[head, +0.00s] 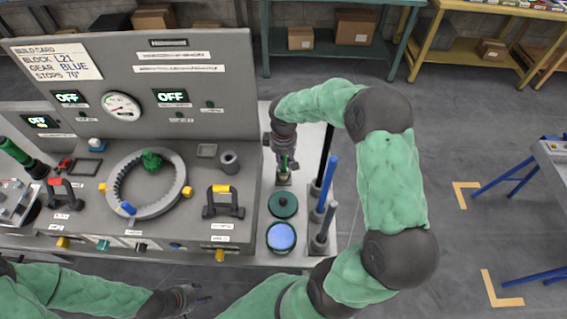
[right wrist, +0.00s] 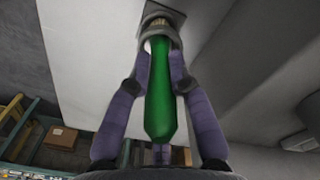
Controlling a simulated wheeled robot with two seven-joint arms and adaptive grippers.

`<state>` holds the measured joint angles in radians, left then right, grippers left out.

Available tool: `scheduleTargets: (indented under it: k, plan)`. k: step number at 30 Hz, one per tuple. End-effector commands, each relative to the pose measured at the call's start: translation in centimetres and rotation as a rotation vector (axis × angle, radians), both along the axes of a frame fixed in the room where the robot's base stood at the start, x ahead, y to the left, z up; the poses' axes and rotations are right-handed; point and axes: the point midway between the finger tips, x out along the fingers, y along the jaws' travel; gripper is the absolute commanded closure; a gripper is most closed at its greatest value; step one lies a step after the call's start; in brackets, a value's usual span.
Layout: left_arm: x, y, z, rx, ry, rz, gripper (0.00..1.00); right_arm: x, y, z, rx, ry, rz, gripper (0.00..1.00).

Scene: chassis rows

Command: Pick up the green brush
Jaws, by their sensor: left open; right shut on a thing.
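The green brush shows its green handle (right wrist: 160,105) in the right wrist view, lying between the purple fingers of my right gripper (right wrist: 161,68). The fingers are shut on the handle near a grey and white collar. Past the collar is a small pale part inside a grey opening; I cannot tell whether the brush is clear of its holder. In the head view my right gripper (head: 284,162) is over the pale side shelf and mostly covers the brush. My left gripper (head: 196,299) is open and empty at the bottom, in front of the console.
On the side shelf (head: 308,255) stand a dark green round pot (head: 283,205), a blue-topped pot (head: 281,238) and a blue stick (head: 326,182) in a grey holder. The grey console (head: 235,150) carries a ring (head: 113,181) and a yellow-marked handle (head: 222,202).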

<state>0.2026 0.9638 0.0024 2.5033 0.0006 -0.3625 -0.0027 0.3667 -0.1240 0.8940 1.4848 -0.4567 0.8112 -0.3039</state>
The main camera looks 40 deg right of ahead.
Motion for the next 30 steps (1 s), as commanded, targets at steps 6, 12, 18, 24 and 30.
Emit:
scheduleTargets:
  k: [6,12,18,24,30]
  plan:
    - [0.0,0.0,0.7,0.000,0.000,0.000,0.53,0.1,0.0,2.5,-0.001,-0.003,0.000,1.00]
    - [0.0,0.0,1.6,0.000,0.000,0.000,0.53,0.1,0.0,6.4,-0.001,-0.003,0.001,1.00]
    - [0.0,0.0,2.1,0.000,0.000,0.000,0.53,0.0,0.0,9.1,-0.002,-0.001,0.001,1.00]
    - [0.0,0.0,2.2,0.000,0.000,0.000,0.53,0.0,0.0,10.0,-0.001,-0.001,0.001,1.00]
    - [0.0,0.0,2.2,0.000,0.000,0.000,0.53,0.0,0.0,10.0,-0.001,0.000,0.000,1.00]
